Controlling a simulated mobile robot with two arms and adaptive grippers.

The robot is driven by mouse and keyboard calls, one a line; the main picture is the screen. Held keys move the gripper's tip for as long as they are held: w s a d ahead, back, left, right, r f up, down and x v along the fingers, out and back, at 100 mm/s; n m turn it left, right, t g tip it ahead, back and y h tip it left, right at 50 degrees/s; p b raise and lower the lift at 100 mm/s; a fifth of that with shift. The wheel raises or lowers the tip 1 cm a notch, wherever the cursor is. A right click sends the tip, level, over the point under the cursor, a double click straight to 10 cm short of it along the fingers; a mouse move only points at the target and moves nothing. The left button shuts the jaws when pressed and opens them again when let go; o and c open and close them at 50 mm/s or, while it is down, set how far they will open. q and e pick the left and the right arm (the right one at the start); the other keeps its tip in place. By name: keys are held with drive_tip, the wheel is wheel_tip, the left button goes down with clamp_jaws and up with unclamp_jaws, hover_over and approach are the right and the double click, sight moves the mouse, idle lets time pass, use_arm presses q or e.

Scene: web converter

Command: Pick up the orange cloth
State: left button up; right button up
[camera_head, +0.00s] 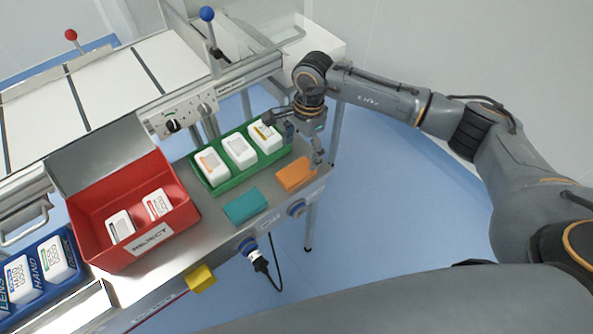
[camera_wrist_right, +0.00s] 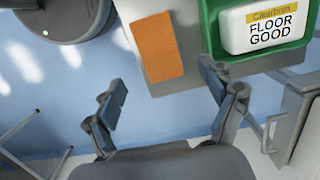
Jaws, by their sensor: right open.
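The orange cloth (camera_head: 295,174) lies flat on the right end of the metal counter, to the right of a teal cloth (camera_head: 245,205). My right gripper (camera_head: 303,150) is above and behind it, at the counter's right end. In the right wrist view the orange cloth (camera_wrist_right: 157,48) lies ahead of my open right gripper (camera_wrist_right: 165,88), beyond its fingertips and roughly between them. Nothing is between the fingers. The cloth looks apart from them. My left gripper is not in view.
A green tray (camera_head: 205,185) with white packs stands behind the cloths. A red reject bin (camera_head: 98,258) with two packs and a blue bin (camera_head: 70,238) stand further left. A yellow block (camera_head: 201,279) sits at the front edge. Clear floor lies right of the counter.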

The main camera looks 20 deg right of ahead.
sight(296, 171)
drive_tip(key=f, duration=0.2)
drive_tip(key=f+p, duration=0.1)
drive_tip(key=f, duration=0.1)
drive_tip(key=a+f, duration=0.1)
drive_tip(key=f, duration=0.1)
drive_tip(key=shift+s+a+f, duration=0.1)
drive_tip(key=shift+s+f, duration=0.05)
drive_tip(key=shift+s, duration=0.1)
drive_tip(key=shift+c, duration=0.2)
drive_tip(key=c, duration=1)
